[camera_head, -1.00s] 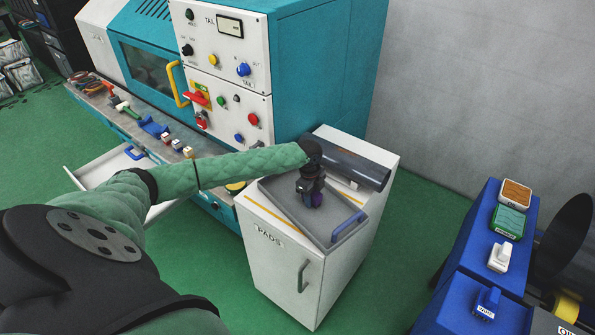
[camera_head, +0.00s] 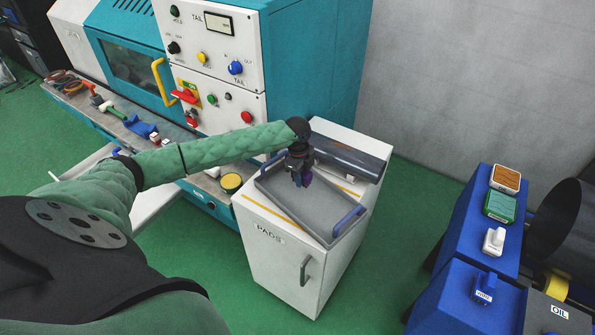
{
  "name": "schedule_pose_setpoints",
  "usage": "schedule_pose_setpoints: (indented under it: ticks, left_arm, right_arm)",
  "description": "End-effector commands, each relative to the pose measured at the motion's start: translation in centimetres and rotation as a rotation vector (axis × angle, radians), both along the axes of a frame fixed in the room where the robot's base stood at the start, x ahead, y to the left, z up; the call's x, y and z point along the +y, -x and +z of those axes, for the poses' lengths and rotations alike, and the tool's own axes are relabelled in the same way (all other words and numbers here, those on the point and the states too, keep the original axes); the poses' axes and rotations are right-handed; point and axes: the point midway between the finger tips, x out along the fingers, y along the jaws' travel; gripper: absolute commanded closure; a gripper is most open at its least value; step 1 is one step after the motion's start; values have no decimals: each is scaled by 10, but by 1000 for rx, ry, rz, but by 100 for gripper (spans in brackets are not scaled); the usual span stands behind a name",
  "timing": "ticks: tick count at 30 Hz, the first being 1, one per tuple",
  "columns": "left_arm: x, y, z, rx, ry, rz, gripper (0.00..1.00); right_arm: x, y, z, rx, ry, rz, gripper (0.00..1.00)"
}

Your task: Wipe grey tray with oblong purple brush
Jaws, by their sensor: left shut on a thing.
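The grey tray (camera_head: 318,213) sits on top of the white cabinet marked PADS, with a blue handle at its right end. My left gripper (camera_head: 300,182) reaches in over the left part of the tray and points down. It is shut on the purple brush (camera_head: 304,178), of which only a small purple part shows between and below the dark fingers. The brush is low over the tray floor; I cannot tell whether it touches. My right gripper is not in view.
A dark cylinder (camera_head: 345,158) lies behind the tray on the white cabinet (camera_head: 283,262). The teal machine (camera_head: 315,60) stands at the left back, with an open drawer (camera_head: 150,205) below its shelf. Blue cabinets (camera_head: 460,235) with brushes and blocks stand at right, with clear green floor between.

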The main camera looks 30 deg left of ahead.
Motion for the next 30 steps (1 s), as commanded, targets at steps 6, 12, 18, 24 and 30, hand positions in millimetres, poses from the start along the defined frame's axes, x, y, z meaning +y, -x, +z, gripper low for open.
schedule_pose_setpoints:
  ticks: [6,12,18,24,30]
  left_arm:
    - [-1,-4,20,-1,-1,6,85]
    - [-1,-6,28,0,-1,8,85]
    - [-1,-6,28,0,-1,8,85]
    - [-1,-6,28,0,-1,8,85]
    - [-1,-6,28,0,-1,8,85]
  right_arm:
    - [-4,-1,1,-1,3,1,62]
    - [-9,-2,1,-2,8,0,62]
    - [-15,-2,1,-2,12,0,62]
    - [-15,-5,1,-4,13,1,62]
    - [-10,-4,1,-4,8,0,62]
